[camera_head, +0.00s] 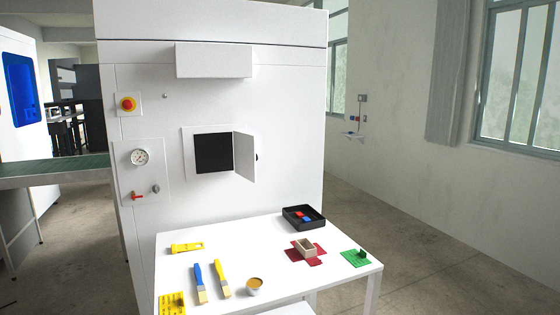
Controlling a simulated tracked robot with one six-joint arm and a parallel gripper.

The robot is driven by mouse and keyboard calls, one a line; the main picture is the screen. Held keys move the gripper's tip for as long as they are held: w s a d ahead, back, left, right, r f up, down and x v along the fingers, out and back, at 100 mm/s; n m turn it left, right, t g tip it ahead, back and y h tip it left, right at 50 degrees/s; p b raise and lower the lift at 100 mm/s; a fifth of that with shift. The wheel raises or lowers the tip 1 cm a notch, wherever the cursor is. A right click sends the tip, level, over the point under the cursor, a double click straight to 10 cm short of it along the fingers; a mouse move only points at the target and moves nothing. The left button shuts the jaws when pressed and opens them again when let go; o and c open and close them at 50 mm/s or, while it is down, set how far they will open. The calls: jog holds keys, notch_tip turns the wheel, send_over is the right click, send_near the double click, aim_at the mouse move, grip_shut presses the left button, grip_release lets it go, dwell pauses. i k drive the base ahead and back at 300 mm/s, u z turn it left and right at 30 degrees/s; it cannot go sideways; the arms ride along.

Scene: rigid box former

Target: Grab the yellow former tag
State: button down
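Two flat yellow pieces lie on the white table, and I cannot tell for sure which is the former tag. A yellow plate (172,304) with dark marks lies at the front left corner, partly cut off by the picture's bottom edge. My gripper is not in view.
The white table (225,247) also holds a blue brush (199,280), a yellow brush (221,278), a small cup (254,286), a box on a red cross (306,249), a green plate (354,257) and a black tray (303,212). A white machine (220,110) with an open door (246,157) stands behind.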

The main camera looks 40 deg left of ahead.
aim_at(175, 247)
jog(key=u, duration=0.05)
jog(key=i, duration=2.95)
jog(key=u, duration=2.5)
